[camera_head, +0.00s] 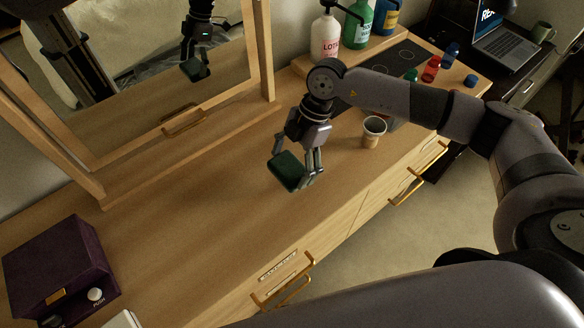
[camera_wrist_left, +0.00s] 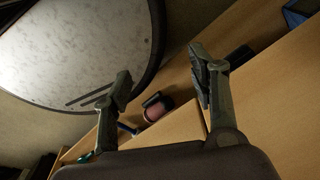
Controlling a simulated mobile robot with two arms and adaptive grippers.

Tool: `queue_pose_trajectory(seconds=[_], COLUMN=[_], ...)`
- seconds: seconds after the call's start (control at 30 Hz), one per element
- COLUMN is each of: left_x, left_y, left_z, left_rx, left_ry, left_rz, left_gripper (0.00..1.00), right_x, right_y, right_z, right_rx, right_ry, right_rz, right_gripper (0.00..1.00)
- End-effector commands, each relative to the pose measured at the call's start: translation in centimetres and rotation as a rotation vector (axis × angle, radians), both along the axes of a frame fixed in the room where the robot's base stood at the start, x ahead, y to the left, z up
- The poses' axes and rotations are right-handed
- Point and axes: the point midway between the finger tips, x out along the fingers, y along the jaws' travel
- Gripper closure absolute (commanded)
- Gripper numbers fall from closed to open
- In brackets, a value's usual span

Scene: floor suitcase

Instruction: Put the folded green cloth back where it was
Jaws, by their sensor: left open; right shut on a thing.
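The folded green cloth (camera_head: 288,171) is a small dark green square. My right gripper (camera_head: 307,170) is shut on it and holds it slightly tilted over the middle of the wooden dresser top (camera_head: 190,225). I cannot tell the exact gap between cloth and wood. My left gripper is out of the head view. In the left wrist view my left gripper (camera_wrist_left: 163,92) is open, with nothing between its fingers.
A mirror (camera_head: 185,80) stands at the back. A cup (camera_head: 373,131) stands right of the cloth. Bottles, including a lotion bottle (camera_head: 326,38), are at the back right. A purple box (camera_head: 60,268) sits at the left. The dresser's middle left is clear.

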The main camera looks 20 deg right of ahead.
Motion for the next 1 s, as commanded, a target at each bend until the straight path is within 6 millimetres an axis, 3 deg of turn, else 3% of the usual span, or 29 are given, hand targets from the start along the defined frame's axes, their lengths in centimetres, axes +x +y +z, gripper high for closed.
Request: queue_pose_trajectory(seconds=[0.2, 0.5, 0.53, 0.8, 1.0], left_x=[-0.1, -0.3, -0.3, -0.4, -0.4], left_y=[0.7, 1.0, 1.0, 1.0, 1.0], left_z=[0.6, 0.4, 0.4, 0.4, 0.4], left_rx=[0.008, 0.012, 0.012, 0.013, 0.013], left_ry=[0.002, 0.005, 0.005, 0.007, 0.007], left_rz=[-0.001, 0.002, 0.002, 0.003, 0.003], left_gripper=[0.46, 0.46, 0.46, 0.46, 0.46], right_x=[-0.1, 0.0, 0.0, 0.0, 0.0], right_y=[0.0, 0.0, 0.0, 0.0, 0.0], right_z=[-3.1, -3.4, -3.4, -3.3, -3.3], right_rx=[-0.001, -0.001, -0.001, -0.001, -0.002], right_ry=[0.003, 0.002, 0.002, 0.002, 0.001], right_rz=[0.0, 0.001, 0.001, 0.001, 0.001], right_gripper=[0.4, 0.4, 0.17, 0.0, 0.0])
